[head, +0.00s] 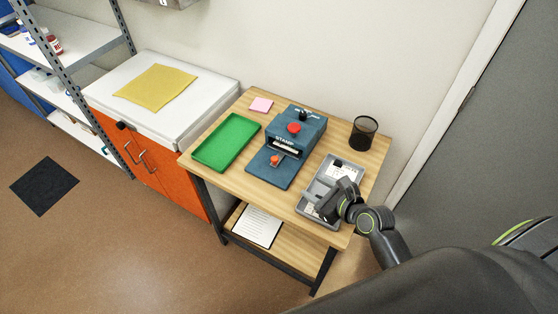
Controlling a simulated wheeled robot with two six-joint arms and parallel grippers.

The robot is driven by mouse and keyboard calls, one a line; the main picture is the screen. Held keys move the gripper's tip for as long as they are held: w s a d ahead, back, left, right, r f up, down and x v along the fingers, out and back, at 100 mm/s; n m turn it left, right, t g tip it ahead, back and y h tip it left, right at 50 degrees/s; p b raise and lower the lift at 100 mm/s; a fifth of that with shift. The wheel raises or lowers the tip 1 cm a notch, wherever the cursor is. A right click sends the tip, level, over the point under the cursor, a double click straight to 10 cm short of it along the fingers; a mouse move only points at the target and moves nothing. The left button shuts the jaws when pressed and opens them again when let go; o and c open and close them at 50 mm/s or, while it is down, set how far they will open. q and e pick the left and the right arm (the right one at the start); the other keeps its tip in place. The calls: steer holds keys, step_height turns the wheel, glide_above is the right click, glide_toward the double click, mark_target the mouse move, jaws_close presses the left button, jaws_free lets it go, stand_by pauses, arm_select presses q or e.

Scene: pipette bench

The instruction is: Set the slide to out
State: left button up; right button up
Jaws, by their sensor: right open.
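A blue stamp machine (301,128) marked "STAMP" stands on the wooden table, with a red knob on top and a pale slot in front. A flat blue plate (268,172) reaches forward from under it and carries a small orange knob (276,160). I take the orange-knobbed part to be the slide; how far out it sits I cannot tell. My right gripper (327,211) is open over the front of a grey tray (347,169), right of the machine and apart from it. It hides part of the tray. My left gripper is not in view.
A green tray (226,142) lies left of the machine and a pink note pad (261,104) behind it. A black mesh cup (363,134) stands at the back right. Paper (256,226) lies on the lower shelf. A white-topped cabinet (213,90) adjoins on the left.

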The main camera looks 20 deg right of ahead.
steer(key=w+m, duration=0.1)
steer(key=m, duration=0.1)
steer(key=b, duration=0.2)
glide_toward(276, 159)
steer(key=shift+t, duration=0.3)
steer(key=x, duration=0.8)
steer(key=shift+s+a+f, duration=0.1)
steer(key=shift+f, duration=0.15)
jaws_close()
